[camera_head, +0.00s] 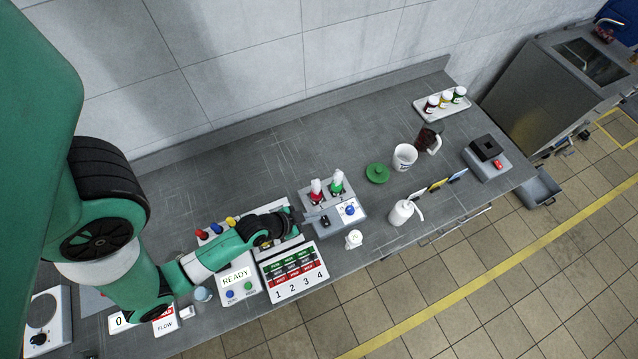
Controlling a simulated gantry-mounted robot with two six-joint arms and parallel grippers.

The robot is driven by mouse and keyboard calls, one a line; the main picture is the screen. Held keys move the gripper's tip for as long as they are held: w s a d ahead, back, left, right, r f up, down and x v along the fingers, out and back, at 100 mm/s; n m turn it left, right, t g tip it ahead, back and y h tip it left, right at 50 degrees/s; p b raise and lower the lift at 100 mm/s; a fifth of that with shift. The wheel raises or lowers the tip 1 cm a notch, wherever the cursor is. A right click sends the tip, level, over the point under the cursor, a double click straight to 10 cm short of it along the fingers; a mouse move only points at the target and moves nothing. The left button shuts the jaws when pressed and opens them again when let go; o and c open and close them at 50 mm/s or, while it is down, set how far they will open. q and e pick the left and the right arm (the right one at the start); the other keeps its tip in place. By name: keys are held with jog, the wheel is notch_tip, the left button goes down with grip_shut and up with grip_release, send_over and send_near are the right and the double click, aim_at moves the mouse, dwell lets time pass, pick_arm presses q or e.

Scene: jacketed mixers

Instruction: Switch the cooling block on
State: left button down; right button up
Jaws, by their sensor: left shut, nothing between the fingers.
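A grey block unit (357,217) stands at mid-counter, holding a red-and-white bottle (316,191) and a green-and-white bottle (337,183). Its front panel has a small black switch (324,220) and a blue knob (350,210). No readable label tells me for certain that it is the cooling block. The switch position is too small to read. My left gripper (299,221) is shut and empty, just left of this unit, with its fingertips towards the switch. Whether they touch the unit, I cannot tell. My right gripper is out of view.
A READY panel (236,278) and a numbered board (294,274) lie below my left arm. A black-topped device (486,149) with a red button is at the right.

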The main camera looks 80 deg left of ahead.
aim_at(323, 217)
pick_arm(q)
jog(key=x, duration=0.4)
jog(key=shift+w+b, duration=0.1)
jog(key=shift+b, duration=0.2)
jog(key=shift+s+a+f+b, duration=0.15)
jog(key=shift+f+b, duration=0.1)
jog(key=shift+f, duration=0.65)
jog(key=shift+s+a+f+b, duration=0.1)
jog(key=shift+a+f+b, duration=0.1)
jog(key=shift+f, duration=0.75)
jog(key=shift+f, duration=0.1)
jog(key=shift+f+b, duration=0.45)
jog(key=shift+b, duration=0.1)
jog(key=shift+s+a+r, duration=0.1)
jog(key=shift+s+r, duration=0.05)
jog(key=shift+r, duration=0.05)
jog(key=shift+d+r+p, duration=0.1)
jog(key=shift+d+p, duration=0.3)
jog(key=shift+p, duration=0.5)
jog(key=shift+d, duration=0.4)
